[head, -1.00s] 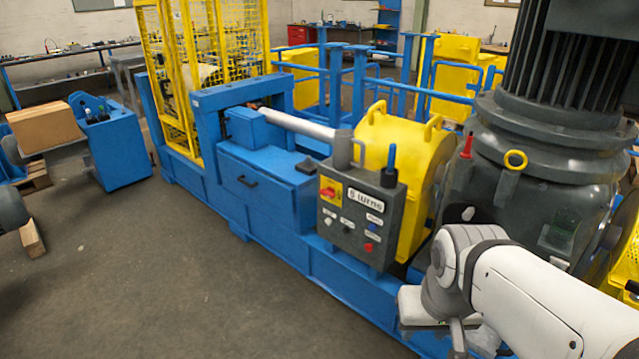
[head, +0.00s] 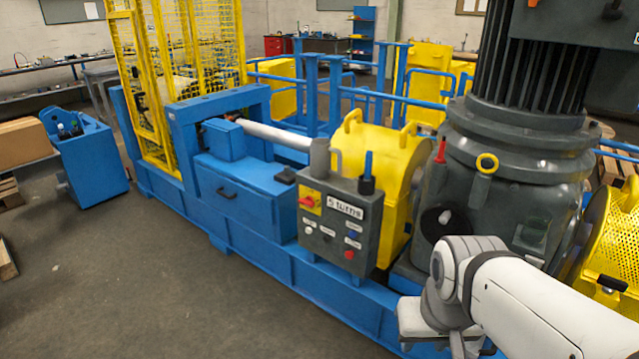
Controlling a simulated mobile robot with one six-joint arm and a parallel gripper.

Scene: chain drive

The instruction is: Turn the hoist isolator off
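A dark grey control box (head: 335,242) with a "5 turns" label stands at the front of the blue machine frame. A red rotary switch on a yellow plate (head: 309,201) sits at its upper left; I cannot read its position or confirm that it is the hoist isolator.
The blue frame (head: 345,312) runs along the front of the machine. A yellow guard (head: 372,160) stands behind the box, and a large dark motor (head: 515,160) rises at the right. Open floor (head: 140,285) lies at the front left.

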